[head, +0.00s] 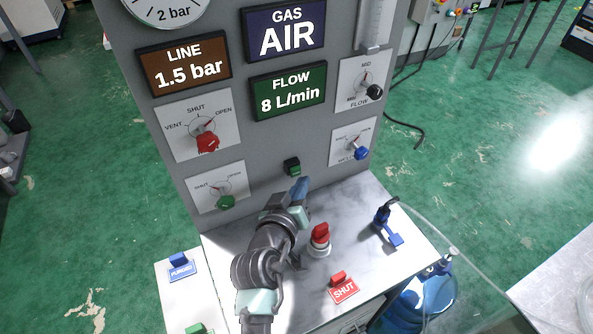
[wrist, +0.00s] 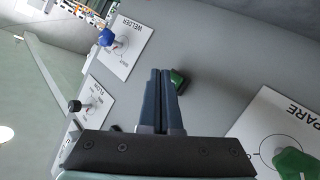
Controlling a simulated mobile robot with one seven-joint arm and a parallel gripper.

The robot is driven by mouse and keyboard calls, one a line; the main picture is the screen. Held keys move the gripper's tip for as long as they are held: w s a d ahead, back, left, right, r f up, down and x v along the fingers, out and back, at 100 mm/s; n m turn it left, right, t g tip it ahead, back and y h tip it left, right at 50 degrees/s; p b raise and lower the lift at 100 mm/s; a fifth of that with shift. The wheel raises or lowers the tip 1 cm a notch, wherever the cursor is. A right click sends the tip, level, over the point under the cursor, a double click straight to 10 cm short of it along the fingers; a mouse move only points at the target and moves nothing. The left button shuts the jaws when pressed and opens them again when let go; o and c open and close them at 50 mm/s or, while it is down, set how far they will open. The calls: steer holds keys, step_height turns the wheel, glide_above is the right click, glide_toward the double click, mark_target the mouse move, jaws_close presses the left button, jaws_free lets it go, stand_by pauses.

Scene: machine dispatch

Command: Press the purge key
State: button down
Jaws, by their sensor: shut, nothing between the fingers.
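A small dark green key (head: 292,166) sticks out low on the grey panel. No label on it can be read. It also shows in the wrist view (wrist: 178,80), just right of the fingertips. My gripper (head: 299,188) is shut and empty, its blue fingers together and pointing at the panel. In the head view the fingertips are just below the key. In the wrist view the fingertips (wrist: 159,72) partly overlap the key's left edge; I cannot tell whether they touch it.
The panel carries a red-handled valve (head: 207,142), a green-handled valve (head: 225,201), a blue-handled welder valve (head: 361,153) and a black flow knob (head: 374,92).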

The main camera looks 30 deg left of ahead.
steer(key=shift+s+d+p, duration=0.8)
steer(key=shift+d, duration=0.2)
steer(key=shift+s+d+p, duration=0.75)
steer(key=shift+d+p, duration=0.05)
steer(key=shift+d, duration=0.2)
